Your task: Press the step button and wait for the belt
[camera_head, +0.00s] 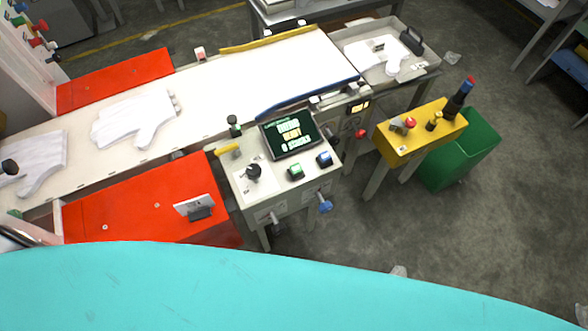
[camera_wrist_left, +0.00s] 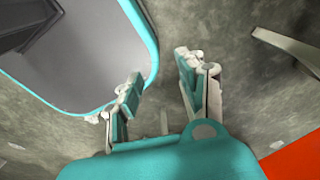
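The control console (camera_head: 245,190) stands beside the belt in the head view. Which button is the step button I cannot read. The white belt (camera_head: 215,90) runs diagonally, with a white glove (camera_head: 135,119) and another glove (camera_head: 40,160) farther left lying flat on it. My left gripper (camera_wrist_left: 160,88) is open and empty in the left wrist view, above the floor. My right gripper is not in view.
Red panels (camera_head: 120,78) flank the belt. A yellow stand (camera_head: 420,132) with a red button and dark bottle is right of the console, beside a green bin (camera_head: 465,150). A grey tray (camera_head: 385,50) is at the belt's far end. Open floor lies at right.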

